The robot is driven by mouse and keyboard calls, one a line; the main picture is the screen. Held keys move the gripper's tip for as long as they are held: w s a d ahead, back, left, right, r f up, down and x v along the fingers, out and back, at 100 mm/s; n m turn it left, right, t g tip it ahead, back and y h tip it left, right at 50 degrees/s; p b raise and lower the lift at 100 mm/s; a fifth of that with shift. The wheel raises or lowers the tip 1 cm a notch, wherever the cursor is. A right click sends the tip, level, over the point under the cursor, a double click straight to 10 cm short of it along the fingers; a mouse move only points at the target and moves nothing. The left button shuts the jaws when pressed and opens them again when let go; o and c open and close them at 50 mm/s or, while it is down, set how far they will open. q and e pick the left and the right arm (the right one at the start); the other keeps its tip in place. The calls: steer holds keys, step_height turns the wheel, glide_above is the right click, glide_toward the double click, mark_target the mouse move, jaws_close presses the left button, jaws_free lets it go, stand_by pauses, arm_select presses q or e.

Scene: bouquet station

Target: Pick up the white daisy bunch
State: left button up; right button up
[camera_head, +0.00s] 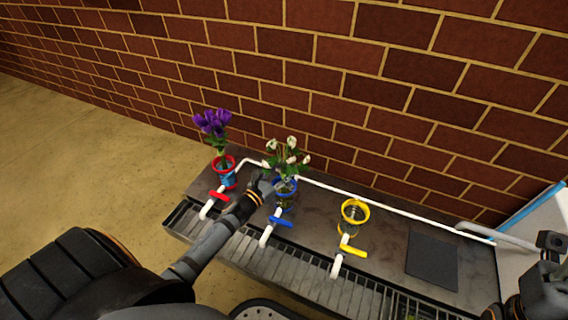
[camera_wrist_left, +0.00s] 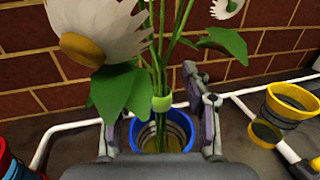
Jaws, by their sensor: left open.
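The white daisy bunch (camera_head: 289,158) stands upright in the blue-rimmed glass vase (camera_head: 286,193) in the head view. My left gripper (camera_head: 264,184) is at the left side of this vase, just below the blooms. In the left wrist view, a large white bloom (camera_wrist_left: 98,28) and green leaves fill the top. The green stems, with a pale green band (camera_wrist_left: 162,103), rise from the blue vase rim (camera_wrist_left: 136,134). The left fingers (camera_wrist_left: 160,118) are open, one on each side of the stems, apart from them. My right gripper (camera_head: 548,262) is partly cut off at the right edge; its jaws are unclear.
A purple flower bunch (camera_head: 213,124) stands in a red-rimmed vase (camera_head: 224,166) to the left. An empty-looking yellow-rimmed vase (camera_head: 354,211) is to the right. White pipes with red, blue and yellow (camera_head: 353,251) handles run along the counter. A dark pad (camera_head: 432,262) lies farther right.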

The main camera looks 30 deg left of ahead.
arm_select(q)
jaws_close()
stand_by(0.3)
